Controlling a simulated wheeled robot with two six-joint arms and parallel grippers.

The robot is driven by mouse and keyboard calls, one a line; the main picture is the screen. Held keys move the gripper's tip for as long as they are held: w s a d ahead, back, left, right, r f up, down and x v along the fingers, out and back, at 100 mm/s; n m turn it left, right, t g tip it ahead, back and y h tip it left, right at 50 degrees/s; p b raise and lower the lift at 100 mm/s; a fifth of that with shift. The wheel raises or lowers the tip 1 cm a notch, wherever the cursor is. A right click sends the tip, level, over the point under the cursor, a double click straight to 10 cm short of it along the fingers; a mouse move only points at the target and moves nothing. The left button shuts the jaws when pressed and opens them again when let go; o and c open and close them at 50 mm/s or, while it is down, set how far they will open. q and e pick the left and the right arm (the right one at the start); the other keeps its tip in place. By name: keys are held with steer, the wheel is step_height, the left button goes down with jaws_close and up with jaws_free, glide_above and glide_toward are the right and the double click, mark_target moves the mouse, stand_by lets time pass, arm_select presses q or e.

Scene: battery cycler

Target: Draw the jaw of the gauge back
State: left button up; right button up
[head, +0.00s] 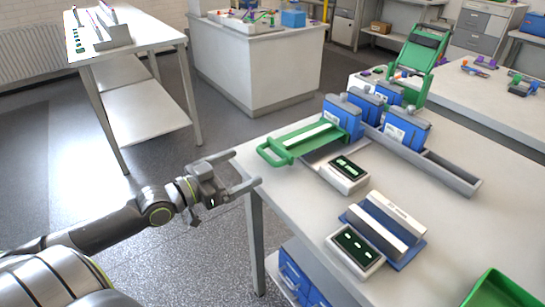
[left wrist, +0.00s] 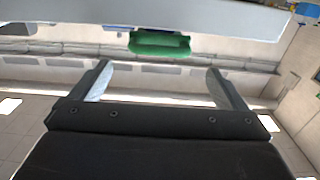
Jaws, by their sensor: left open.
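The gauge (head: 362,251) appears to be the unit at the front of the right-hand table, with a dark lit display. Behind the display, pale grey jaw blocks (head: 390,222) stand on a blue base (head: 415,252). I cannot tell how wide the gap between the jaws is. My left gripper (head: 247,170) is open and empty at the table's left edge, well left of the gauge. Its two spread fingers also show in the left wrist view (left wrist: 158,75) with nothing between them. My right gripper is out of view.
A green drawer-like piece with a handle (head: 274,155) lies at the table's left edge, close to my left gripper. A second display unit (head: 346,172) sits beside it. Several blue blocks stand along a grey rail (head: 450,175). A green bin (head: 500,290) is at front right.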

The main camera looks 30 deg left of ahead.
mark_target(264, 158)
arm_select(q)
steer(key=b+x, duration=0.2)
steer(key=x, duration=0.6)
steer(key=shift+d, duration=0.1)
steer(key=shift+x, duration=0.95)
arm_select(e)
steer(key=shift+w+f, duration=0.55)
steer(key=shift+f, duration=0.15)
arm_select(q)
steer(key=shift+c, duration=0.3)
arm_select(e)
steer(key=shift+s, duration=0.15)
